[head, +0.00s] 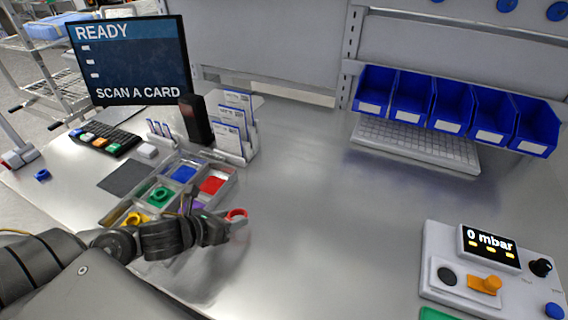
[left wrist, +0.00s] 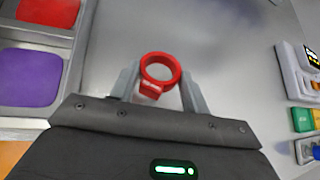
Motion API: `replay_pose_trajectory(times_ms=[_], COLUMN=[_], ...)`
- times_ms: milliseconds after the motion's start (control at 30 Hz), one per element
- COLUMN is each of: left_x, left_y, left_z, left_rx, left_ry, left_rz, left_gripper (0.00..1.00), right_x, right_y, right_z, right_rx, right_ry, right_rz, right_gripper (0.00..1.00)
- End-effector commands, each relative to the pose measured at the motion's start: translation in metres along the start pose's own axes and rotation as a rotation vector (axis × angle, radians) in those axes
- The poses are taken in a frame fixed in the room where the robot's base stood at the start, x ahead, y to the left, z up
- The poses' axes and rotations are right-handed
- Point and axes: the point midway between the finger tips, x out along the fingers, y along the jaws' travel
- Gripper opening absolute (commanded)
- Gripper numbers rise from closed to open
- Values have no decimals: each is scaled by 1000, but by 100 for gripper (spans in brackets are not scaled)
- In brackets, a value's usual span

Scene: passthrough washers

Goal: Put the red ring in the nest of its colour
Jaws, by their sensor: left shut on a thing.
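The red ring (head: 237,214) is held at the tip of my left gripper (head: 228,222). In the left wrist view the ring (left wrist: 160,68) sits between the two grey fingers of the left gripper (left wrist: 160,85), which is shut on it. The nest tray (head: 232,181) lies just left of and behind the gripper. Its red nest (head: 212,184) is empty at the back right; it also shows in the left wrist view (left wrist: 48,11). A purple nest (left wrist: 30,72) lies in front of it, partly hidden by my gripper in the head view. My right gripper is not in view.
A green ring (head: 160,194) and a yellow ring (head: 134,219) lie in their nests; the blue nest (head: 184,174) looks empty. A blue ring (head: 42,174) lies on the table at left. A card rack (head: 240,140) stands behind the tray. The table's middle is clear.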

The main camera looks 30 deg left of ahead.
Motion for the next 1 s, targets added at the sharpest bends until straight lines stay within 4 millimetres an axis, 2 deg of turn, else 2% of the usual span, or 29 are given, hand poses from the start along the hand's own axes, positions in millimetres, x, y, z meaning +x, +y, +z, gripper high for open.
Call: replay_pose_trajectory(times_ms=[67,133,167,200,233,267,367,600,700,833,1000], left_x=[0,1,1,-3,-2,3,23,90,116,140,153], left_y=[2,8,13,27,30,29,25,13,14,14,16], left_z=[6,26,45,100,117,121,128,137,125,117,112], left_rx=[18,95,139,169,174,174,170,174,176,177,177], left_ry=[-9,-36,-67,-186,-221,-227,-225,-223,-222,-223,-224], left_rz=[2,14,30,76,88,90,90,87,88,88,88], left_gripper=[17,17,17,17,17,13,13,13,13,13,13], right_x=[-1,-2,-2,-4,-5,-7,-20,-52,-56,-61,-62], right_y=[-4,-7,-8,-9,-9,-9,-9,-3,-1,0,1], right_z=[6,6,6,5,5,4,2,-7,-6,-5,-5], right_rx=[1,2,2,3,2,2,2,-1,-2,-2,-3], right_ry=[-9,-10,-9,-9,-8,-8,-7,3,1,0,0], right_rz=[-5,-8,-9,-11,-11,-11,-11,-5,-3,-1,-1], right_gripper=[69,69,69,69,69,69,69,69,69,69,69])
